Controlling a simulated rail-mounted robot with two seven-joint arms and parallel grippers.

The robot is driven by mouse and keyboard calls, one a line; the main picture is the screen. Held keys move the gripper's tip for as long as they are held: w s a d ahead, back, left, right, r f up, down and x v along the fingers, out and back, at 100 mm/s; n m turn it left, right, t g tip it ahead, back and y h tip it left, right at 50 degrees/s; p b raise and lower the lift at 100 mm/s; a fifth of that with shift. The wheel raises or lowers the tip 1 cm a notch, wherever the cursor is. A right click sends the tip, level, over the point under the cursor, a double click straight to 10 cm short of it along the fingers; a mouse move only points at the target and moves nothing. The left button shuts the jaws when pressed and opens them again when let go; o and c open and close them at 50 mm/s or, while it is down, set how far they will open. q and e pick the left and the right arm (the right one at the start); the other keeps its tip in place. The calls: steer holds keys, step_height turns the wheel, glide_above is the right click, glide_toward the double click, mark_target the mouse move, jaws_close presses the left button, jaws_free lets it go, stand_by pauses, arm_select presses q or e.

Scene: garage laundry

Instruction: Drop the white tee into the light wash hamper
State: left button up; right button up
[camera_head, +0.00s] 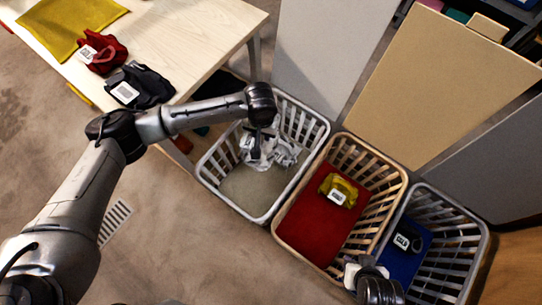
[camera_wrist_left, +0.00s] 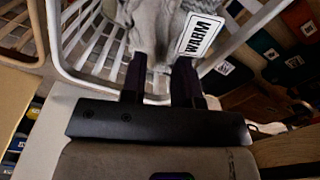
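The white tee (camera_head: 286,156) is a crumpled whitish cloth with a label, inside the rim of the left hamper (camera_head: 213,187), which is pale with a beige bottom. My left gripper (camera_head: 262,138) is over this hamper, pointing down. In the left wrist view, the gripper's dark fingers (camera_wrist_left: 161,80) are close together on both sides of the tee (camera_wrist_left: 155,22), whose tag reads WARM. I cannot tell whether the cloth touches the hamper bottom. My right gripper (camera_head: 366,277) is at the bottom edge, partly cut off; its fingers are unclear.
A tan hamper (camera_head: 281,228) with a red bottom holds a yellow cloth (camera_head: 339,190). A grey hamper (camera_head: 478,246) with a blue bottom holds a dark item (camera_head: 408,236). A wooden table (camera_head: 188,30) bears yellow, red (camera_head: 103,50) and dark (camera_head: 143,84) cloths. Panels stand behind the hampers.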

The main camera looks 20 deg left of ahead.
arm_select(q)
steer(key=o, duration=0.4)
step_height(320, 180, up, 14)
steer(key=p, duration=0.5)
steer(key=shift+f, duration=0.1)
stand_by(0.6)
